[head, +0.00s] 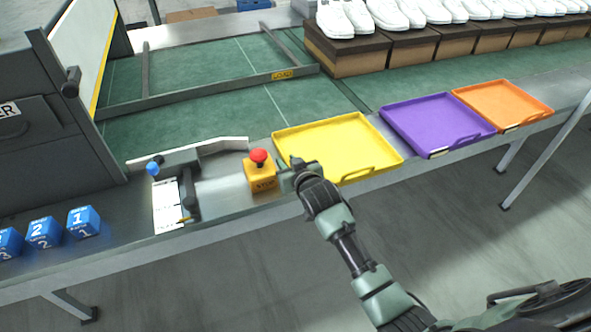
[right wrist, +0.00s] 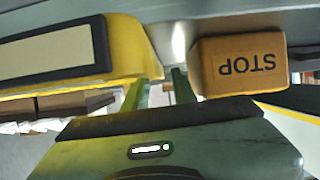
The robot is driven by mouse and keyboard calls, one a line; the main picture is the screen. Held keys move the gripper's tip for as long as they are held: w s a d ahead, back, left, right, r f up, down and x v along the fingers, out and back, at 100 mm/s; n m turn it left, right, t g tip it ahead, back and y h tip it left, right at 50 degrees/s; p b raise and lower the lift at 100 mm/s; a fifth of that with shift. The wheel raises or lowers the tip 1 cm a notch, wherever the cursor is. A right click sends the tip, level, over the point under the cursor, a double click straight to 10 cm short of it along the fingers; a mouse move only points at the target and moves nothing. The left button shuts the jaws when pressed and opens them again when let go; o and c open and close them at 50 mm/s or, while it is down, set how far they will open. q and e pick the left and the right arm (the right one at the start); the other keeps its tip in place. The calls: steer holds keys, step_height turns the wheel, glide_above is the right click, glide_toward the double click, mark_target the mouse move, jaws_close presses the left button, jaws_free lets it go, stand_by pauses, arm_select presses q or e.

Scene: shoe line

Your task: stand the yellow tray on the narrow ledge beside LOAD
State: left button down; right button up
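The yellow tray (head: 338,139) lies flat on the near side of the line, to the right of the STOP button. The LOAD label (head: 286,75) is on a dark bar across the green belt, behind the tray. My right gripper (head: 297,164) is at the tray's near left corner, close to the STOP button. In the right wrist view my right gripper's fingers (right wrist: 157,88) are apart, with the end of the yellow tray (right wrist: 148,52) showing at them; firm contact cannot be told. My left gripper is out of view.
The STOP button box (head: 261,172) stands close left of my right gripper. A purple tray (head: 436,122) and an orange tray (head: 503,103) lie to the right. Blue numbered cubes (head: 83,221) are at left. White shoes on brown boxes (head: 345,57) stand behind.

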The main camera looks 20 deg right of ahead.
steer(key=v, duration=1)
steer(key=shift+s+d+p, duration=0.1)
steer(key=shift+s+p, duration=0.05)
steer(key=shift+p, duration=0.15)
